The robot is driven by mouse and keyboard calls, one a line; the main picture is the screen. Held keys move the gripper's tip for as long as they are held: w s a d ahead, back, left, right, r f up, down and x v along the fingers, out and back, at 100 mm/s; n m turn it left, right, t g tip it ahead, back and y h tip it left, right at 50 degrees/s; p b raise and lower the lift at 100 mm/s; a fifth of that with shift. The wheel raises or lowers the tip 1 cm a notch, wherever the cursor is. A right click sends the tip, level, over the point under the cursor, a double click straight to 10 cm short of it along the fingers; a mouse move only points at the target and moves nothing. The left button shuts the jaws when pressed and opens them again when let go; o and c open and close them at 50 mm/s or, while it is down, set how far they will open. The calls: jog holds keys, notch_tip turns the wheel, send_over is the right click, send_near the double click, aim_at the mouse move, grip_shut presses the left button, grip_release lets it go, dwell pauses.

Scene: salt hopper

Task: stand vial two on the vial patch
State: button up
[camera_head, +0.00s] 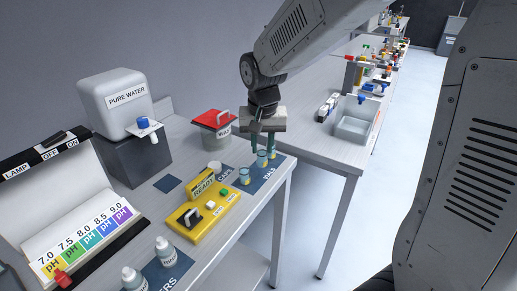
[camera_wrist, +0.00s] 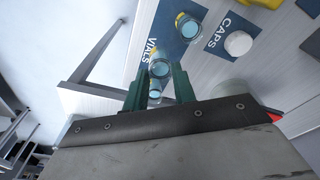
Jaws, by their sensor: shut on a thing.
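My gripper (camera_head: 263,143) points down over the far end of the blue VIALS patch (camera_head: 262,183). In the wrist view its green fingers (camera_wrist: 158,88) are closed around a small clear vial (camera_wrist: 155,93). The held vial is upright; I cannot tell whether its base touches the patch. No vial number is readable.
A white cap (camera_head: 214,167) sits on the CAPS patch beside the vials. A yellow READY device (camera_head: 203,210), a red-lidded WASTE bin (camera_head: 215,130) and a PURE WATER tank (camera_head: 115,103) share the bench. The bench edge is close to the patch on the right.

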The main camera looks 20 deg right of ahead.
jog(key=shift+w+d+f, duration=0.15)
jog(key=shift+w+f, duration=0.7)
jog(key=shift+f, duration=0.1)
jog(key=shift+w+d+f, duration=0.1)
jog(key=shift+w+f, duration=0.75)
jog(key=shift+f, duration=0.1)
jog(key=shift+f, duration=0.1)
jog(key=o, duration=1)
jog(key=shift+o, duration=0.2)
notch_tip(320, 180, up, 12)
jog(key=s, duration=0.1)
jog(key=s+d+n, duration=0.3)
jog(key=s+n, duration=0.1)
jog(key=s, duration=2.5)
jog(key=shift+y, duration=0.3)
